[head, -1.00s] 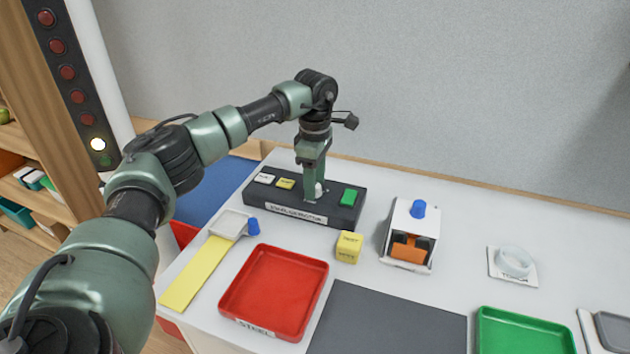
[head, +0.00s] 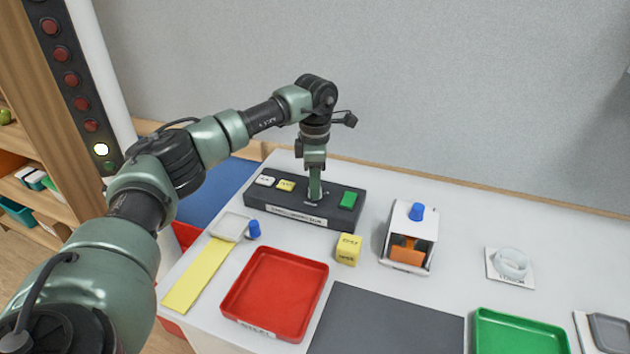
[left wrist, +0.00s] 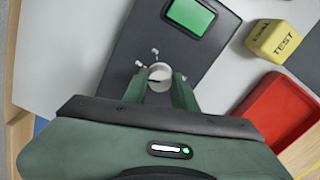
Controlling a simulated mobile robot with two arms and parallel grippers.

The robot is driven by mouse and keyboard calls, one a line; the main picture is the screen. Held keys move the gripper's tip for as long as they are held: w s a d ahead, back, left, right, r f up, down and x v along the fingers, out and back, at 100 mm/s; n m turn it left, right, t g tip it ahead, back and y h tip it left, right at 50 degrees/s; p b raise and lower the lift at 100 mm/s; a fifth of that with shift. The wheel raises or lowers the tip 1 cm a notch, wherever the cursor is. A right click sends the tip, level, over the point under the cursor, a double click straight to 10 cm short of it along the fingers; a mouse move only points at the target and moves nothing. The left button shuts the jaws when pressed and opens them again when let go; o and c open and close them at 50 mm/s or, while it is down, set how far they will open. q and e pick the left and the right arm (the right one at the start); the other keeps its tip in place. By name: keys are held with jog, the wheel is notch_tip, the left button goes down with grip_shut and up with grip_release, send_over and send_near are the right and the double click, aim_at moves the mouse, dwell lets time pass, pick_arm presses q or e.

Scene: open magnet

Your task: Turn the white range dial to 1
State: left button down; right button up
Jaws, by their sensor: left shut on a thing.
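The dark console (head: 335,213) stands at the back of the table, with a white range dial (left wrist: 160,74) on its top. My left gripper (head: 315,196) points straight down over the console. In the left wrist view its two green fingers stand on either side of the dial, shut on it. Small white marks show around the dial's upper left edge, too small to read. A dark line on the dial's face points toward the left. In the head view the fingers hide the dial. My right gripper is not in view.
The console also carries a green button (head: 348,199), a white button (head: 265,181) and a yellow button (head: 286,185). A yellow cube (head: 348,250), a red tray (head: 275,338) and a white device with a blue knob (head: 417,212) stand nearby.

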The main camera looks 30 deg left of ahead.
pick_arm(q)
jog(key=n+p, duration=0.1)
jog(key=n, duration=0.4)
jog(key=shift+r+n, duration=0.1)
jog(key=shift+n, duration=0.3)
jog(key=shift+p, duration=0.3)
jog(key=c, duration=1.1)
grip_release()
notch_tip(320, 180, up, 8)
jog(key=shift+f+b, duration=0.1)
jog(key=shift+b, duration=0.65)
